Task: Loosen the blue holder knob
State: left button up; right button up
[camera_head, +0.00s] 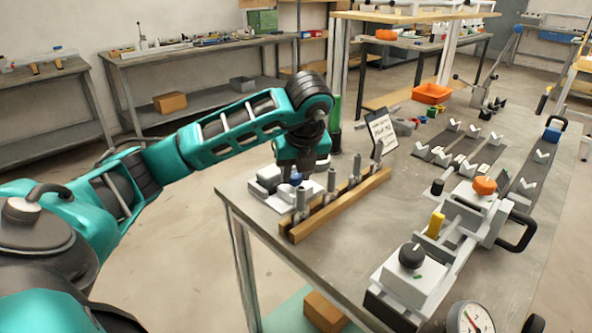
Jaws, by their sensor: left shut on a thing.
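The blue holder knob (296,179) shows as a small patch of blue on a white holder (266,190) at the left corner of the workbench. My left gripper (297,172) points straight down over the holder and is shut on the blue knob. Its fingers hide most of the knob. I cannot tell how far the knob is turned. My right gripper is not in view.
A wooden rail (335,205) with several upright metal pins stands close to the right of my left gripper. A small sign (381,132) stands behind it. A grey jig with an orange knob (485,185) and a black knob (411,256) fills the bench's right side.

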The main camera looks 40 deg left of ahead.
pick_arm(q)
jog(key=o, duration=0.8)
jog(key=shift+c, duration=0.2)
jog(key=p+v, duration=0.5)
jog(key=v, duration=0.8)
jog(key=shift+a+p, duration=0.15)
jog(key=shift+p, duration=0.2)
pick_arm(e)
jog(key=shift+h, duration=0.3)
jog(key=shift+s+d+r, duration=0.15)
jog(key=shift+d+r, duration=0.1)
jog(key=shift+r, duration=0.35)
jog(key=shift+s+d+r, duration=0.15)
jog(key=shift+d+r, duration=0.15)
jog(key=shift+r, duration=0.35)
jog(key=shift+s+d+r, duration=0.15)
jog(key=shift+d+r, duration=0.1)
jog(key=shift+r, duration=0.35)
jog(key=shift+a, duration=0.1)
